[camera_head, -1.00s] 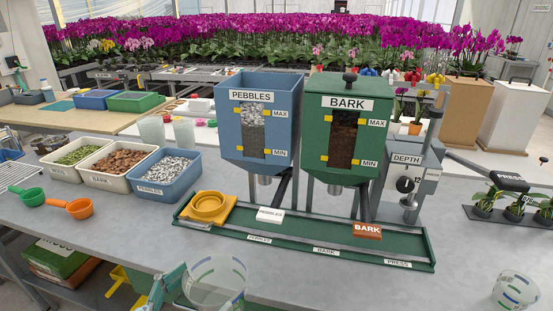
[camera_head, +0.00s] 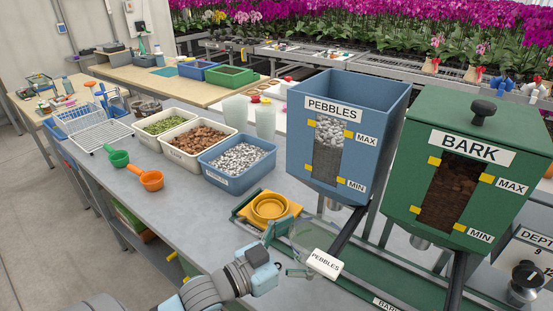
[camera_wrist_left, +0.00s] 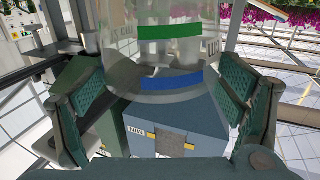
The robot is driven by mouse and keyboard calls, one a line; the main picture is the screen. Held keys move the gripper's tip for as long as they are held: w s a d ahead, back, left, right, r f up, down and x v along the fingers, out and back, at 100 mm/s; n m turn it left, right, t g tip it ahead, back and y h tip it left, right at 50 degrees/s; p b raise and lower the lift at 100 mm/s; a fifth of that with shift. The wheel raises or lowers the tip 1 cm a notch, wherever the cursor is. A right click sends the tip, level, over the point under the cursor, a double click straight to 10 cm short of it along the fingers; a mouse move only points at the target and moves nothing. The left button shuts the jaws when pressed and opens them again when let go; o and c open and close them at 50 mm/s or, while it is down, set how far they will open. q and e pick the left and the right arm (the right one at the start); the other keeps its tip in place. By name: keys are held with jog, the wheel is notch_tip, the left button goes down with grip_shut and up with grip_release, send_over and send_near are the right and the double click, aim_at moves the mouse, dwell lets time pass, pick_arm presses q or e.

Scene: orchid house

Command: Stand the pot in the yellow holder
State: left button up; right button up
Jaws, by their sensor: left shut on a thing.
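My left gripper (camera_head: 285,247) is shut on a clear pot (camera_head: 318,233), which shows faintly just right of the fingers, by the white PEBBLES lever. In the left wrist view the clear pot (camera_wrist_left: 165,55), with green and blue bands, sits between the two teal finger pads (camera_wrist_left: 160,100). The yellow holder (camera_head: 270,207) is a square block with a round ring, at the left end of the green rail. It looks empty. The pot is to the right and nearer than the holder, apart from it. My right gripper is out of view.
The blue PEBBLES hopper (camera_head: 345,135) and green BARK hopper (camera_head: 465,170) stand right of the holder. The PEBBLES lever (camera_head: 323,263) juts out close to the pot. Bins of pebbles (camera_head: 237,163) and bark stand behind left. The bench left of the holder is clear.

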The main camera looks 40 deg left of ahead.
pick_arm(q)
jog(key=w+a+r+n+y+p, duration=0.2)
jog(key=w+a+n+y+p, duration=0.15)
jog(key=w+a+y, duration=0.4)
jog(key=w+a+r+n+y+p, duration=0.2)
jog(key=w+a+n+y, duration=0.25)
jog(key=a, duration=0.65)
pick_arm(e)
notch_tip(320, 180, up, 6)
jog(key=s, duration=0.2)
pick_arm(q)
jog(key=shift+y, duration=0.6)
jog(key=f+b, duration=0.2)
jog(key=f, duration=0.1)
jog(key=f+b, duration=0.1)
jog(key=b, duration=0.1)
jog(key=shift+s+a+f, duration=0.15)
jog(key=shift+a+f, duration=0.05)
jog(key=shift+a, duration=0.1)
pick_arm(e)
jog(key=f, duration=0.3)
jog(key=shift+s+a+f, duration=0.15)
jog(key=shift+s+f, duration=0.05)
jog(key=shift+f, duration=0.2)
pick_arm(q)
jog(key=shift+s+r, duration=0.1)
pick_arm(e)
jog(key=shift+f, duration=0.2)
pick_arm(q)
jog(key=shift+v, duration=0.8)
